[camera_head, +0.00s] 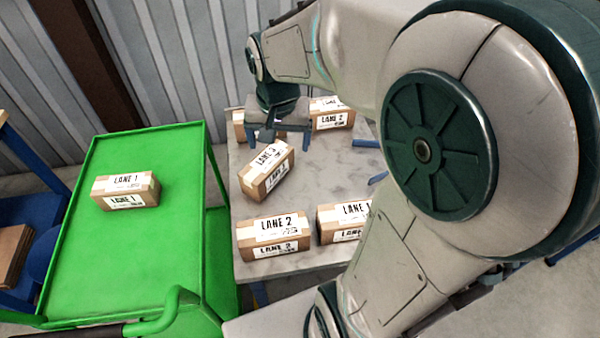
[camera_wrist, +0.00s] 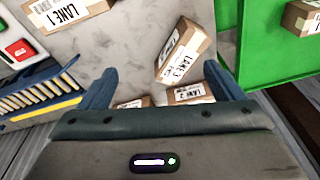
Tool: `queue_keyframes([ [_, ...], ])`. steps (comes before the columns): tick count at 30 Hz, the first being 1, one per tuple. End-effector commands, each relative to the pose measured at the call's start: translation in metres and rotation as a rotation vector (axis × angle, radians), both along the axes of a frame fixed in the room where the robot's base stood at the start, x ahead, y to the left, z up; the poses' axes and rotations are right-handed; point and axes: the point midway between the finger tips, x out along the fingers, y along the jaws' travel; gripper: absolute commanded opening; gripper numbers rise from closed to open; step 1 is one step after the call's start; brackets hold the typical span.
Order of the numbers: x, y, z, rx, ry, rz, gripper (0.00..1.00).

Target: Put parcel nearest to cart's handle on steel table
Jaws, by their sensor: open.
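The green cart (camera_head: 165,255) stands at the left, its handle (camera_head: 165,312) at the near end. One brown LANE 1 parcel (camera_head: 125,191) lies on its top; a parcel on the cart also shows at the wrist view's upper right (camera_wrist: 299,18). The grey steel table (camera_head: 335,180) is right of the cart and holds several parcels. My gripper (camera_head: 278,140) is open and empty above the table's far part, behind the LANE 3 parcel. In the wrist view its fingers (camera_wrist: 160,88) are spread, with nothing gripped.
On the table are a turned LANE 3 parcel (camera_head: 267,169), a near LANE 2 parcel (camera_head: 272,237), a LANE 1 parcel (camera_head: 335,222), a far LANE 2 parcel (camera_head: 331,114) and one partly hidden (camera_head: 238,122). Bare tabletop lies mid-right. A blue rack (camera_wrist: 40,95) shows in the wrist view.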

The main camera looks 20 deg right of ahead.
Motion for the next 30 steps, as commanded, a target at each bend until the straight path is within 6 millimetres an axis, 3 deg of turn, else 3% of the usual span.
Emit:
queue_keyframes([
  [1, -0.017, 0.000, 0.007, -0.008, -0.022, 0.051, 0.87],
  [6, -0.066, 0.000, 0.016, -0.038, -0.074, 0.229, 0.87],
  [12, -0.104, 0.000, 0.015, -0.065, -0.114, 0.376, 0.87],
  [17, -0.115, -0.001, 0.013, -0.074, -0.125, 0.422, 0.87],
  [30, -0.115, -0.001, 0.013, -0.074, -0.125, 0.425, 0.87],
])
